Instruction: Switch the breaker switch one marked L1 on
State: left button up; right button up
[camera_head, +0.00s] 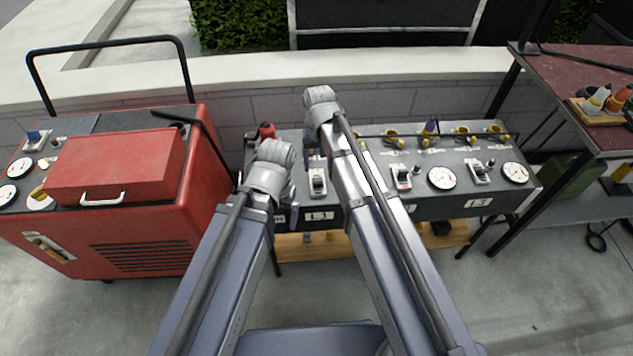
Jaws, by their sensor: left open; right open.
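The L1 breaker switch (318,182) is a pale block with a dark toggle on the sloping top of the grey panel (430,157). The L1 label (319,216) is on the panel's front edge below it. Whether the toggle is up or down is too small to tell. My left gripper (292,211) is open, just left of the switch and mostly hidden by my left wrist. My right gripper (309,163) is open above the switch, largely behind my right arm. Neither gripper holds anything, and I cannot tell whether either touches the panel.
Two similar breakers (402,177) and (479,172) sit farther right, beside round gauges (442,178). Yellow connectors (463,134) line the panel's back. A red machine (120,225) stands at left. A dark red table (585,68) with bottles stands at right. A low wall (420,65) runs behind.

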aim_at(318, 183)
jog(key=shift+f+b, duration=3.7)
jog(key=shift+f, duration=0.1)
grip_shut()
